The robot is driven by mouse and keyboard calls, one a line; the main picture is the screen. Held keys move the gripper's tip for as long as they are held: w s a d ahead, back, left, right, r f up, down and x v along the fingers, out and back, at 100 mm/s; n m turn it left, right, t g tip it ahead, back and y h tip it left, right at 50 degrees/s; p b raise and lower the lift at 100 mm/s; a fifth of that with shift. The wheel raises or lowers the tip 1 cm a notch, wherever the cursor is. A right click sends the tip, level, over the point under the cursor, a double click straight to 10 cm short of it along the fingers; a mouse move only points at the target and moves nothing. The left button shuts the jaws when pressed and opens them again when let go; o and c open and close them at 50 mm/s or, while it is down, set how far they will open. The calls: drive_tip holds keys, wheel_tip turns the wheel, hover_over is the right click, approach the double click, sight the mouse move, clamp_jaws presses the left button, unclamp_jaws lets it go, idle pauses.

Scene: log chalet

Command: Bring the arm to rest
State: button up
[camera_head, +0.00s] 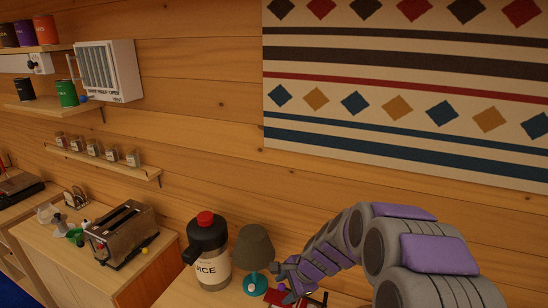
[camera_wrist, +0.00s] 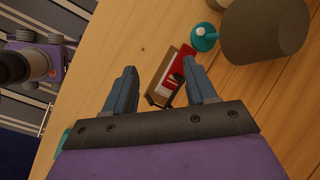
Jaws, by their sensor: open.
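My grey and purple arm reaches in from the lower right in the head view. It bends down to my gripper (camera_head: 290,278) above the wooden surface, beside a small lamp (camera_head: 256,250) with a teal base and grey shade. In the wrist view my gripper (camera_wrist: 161,78) has its two blue fingers spread apart. A red and white item (camera_wrist: 180,68) with a dark part lies on the wood beyond the fingertips. Its red part also shows below the gripper in the head view (camera_head: 274,297). Nothing is visibly held between the fingers.
A black and white juice jug (camera_head: 208,250) with a red lid stands left of the lamp. A toaster (camera_head: 121,233) is further left. A shelf (camera_head: 104,164) of small jars and a white heater (camera_head: 107,71) are on the wall. A striped hanging (camera_head: 400,90) covers the upper right.

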drive_tip(key=s+d+n+g+h+b, duration=0.1)
drive_tip(key=s+d+n+b, duration=0.2)
drive_tip(key=s, duration=0.9)
drive_tip(key=s+d+n+g+h+b, duration=0.2)
drive_tip(key=s+d+n+b, duration=0.2)
drive_tip(key=s, duration=0.8)
drive_tip(key=s+d+f+n+g+h+b, duration=0.1)
drive_tip(key=s+n+b, duration=0.4)
drive_tip(key=s, duration=0.8)
drive_tip(key=d+n+h, duration=0.1)
drive_tip(key=d, duration=0.1)
drive_tip(key=shift+d+n, duration=0.3)
drive_tip(key=shift+d, duration=0.05)
drive_tip(key=shift+w+f, duration=0.1)
drive_tip(key=shift+c, duration=0.5)
drive_tip(key=shift+c, duration=0.7)
drive_tip(key=shift+a, duration=0.15)
